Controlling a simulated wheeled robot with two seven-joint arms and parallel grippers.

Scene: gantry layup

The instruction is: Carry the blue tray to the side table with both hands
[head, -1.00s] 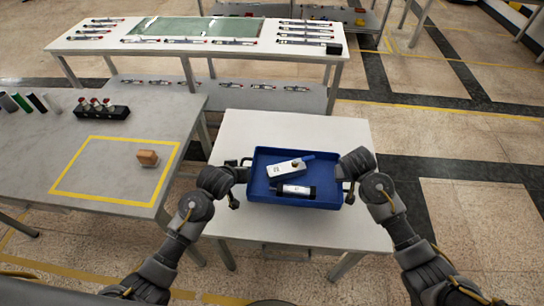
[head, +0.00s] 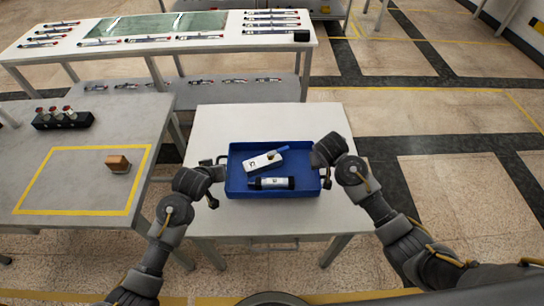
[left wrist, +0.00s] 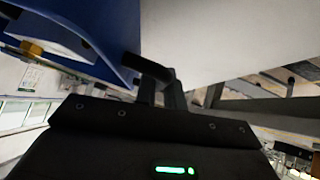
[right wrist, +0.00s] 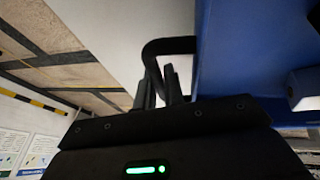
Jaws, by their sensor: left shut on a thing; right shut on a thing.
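The blue tray (head: 235,188) is over the white-topped table (head: 215,125) in the head view; I cannot tell whether it rests on it or is slightly lifted. It looks about level and holds a white device (head: 262,161) and a black cylinder with a pale label (head: 271,183). My left gripper (head: 219,170) is shut on the dark handle at the tray's left side, seen in the left wrist view (left wrist: 148,68). My right gripper (head: 323,175) is shut on the right-side handle, seen in the right wrist view (right wrist: 168,46).
A grey table (head: 50,170) with a yellow-taped rectangle, a brown block (head: 117,163) and a black rack (head: 62,119) stands at left. A long white bench (head: 220,48) with several tools stands behind. The floor at right (head: 450,185) is open.

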